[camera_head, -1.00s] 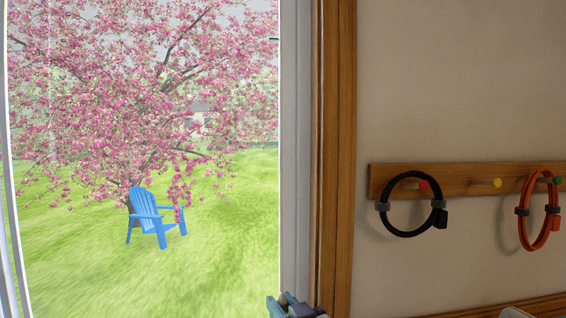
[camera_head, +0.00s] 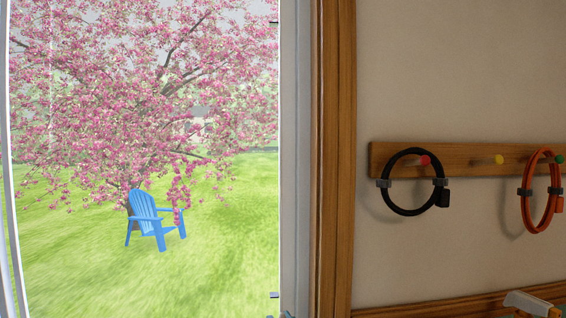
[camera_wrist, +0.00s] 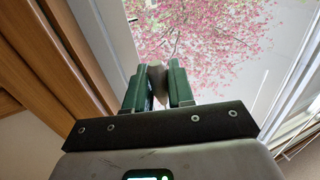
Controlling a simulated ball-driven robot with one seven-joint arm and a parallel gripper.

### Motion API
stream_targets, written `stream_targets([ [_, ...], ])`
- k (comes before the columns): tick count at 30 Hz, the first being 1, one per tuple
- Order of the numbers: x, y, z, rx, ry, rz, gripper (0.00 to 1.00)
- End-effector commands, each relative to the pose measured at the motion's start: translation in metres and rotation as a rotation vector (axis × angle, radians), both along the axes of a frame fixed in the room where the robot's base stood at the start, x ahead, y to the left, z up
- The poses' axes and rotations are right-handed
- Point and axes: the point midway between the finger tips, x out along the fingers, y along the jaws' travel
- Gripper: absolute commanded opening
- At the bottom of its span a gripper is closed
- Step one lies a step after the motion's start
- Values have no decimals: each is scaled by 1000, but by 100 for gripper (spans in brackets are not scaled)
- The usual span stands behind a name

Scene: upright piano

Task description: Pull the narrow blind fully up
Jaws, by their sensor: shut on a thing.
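In the wrist view my gripper (camera_wrist: 158,86) has its two green fingers closed on a small grey-brown piece (camera_wrist: 155,78). It may be the pull of the narrow blind, but I cannot tell for sure. The gripper is in front of the window glass, beside the wooden frame. No blind fabric can be made out in either view. In the head view only a bluish sliver shows at the bottom edge by the window's right side; it may be part of my gripper.
The window's wooden frame (camera_head: 333,150) stands right of the glass. A peg rail (camera_head: 455,158) on the wall holds a black ring (camera_head: 390,200) and an orange ring (camera_head: 528,212). A white thing (camera_head: 533,303) shows at the lower right. A blue chair (camera_head: 150,222) is outside.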

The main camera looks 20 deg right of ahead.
Motion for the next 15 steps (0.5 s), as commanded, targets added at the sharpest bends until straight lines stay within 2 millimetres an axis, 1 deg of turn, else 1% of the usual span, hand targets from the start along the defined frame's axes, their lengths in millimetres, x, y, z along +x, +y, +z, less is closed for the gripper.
stream_targets([
  [1, 0, 0, -15, 0, 4, 1, 0],
  [8, 0, 0, -47, -1, 5, 1, 0],
  [11, 0, 0, -52, 0, 5, 1, 0],
  [15, 0, 0, -50, 0, 5, 1, 0],
])
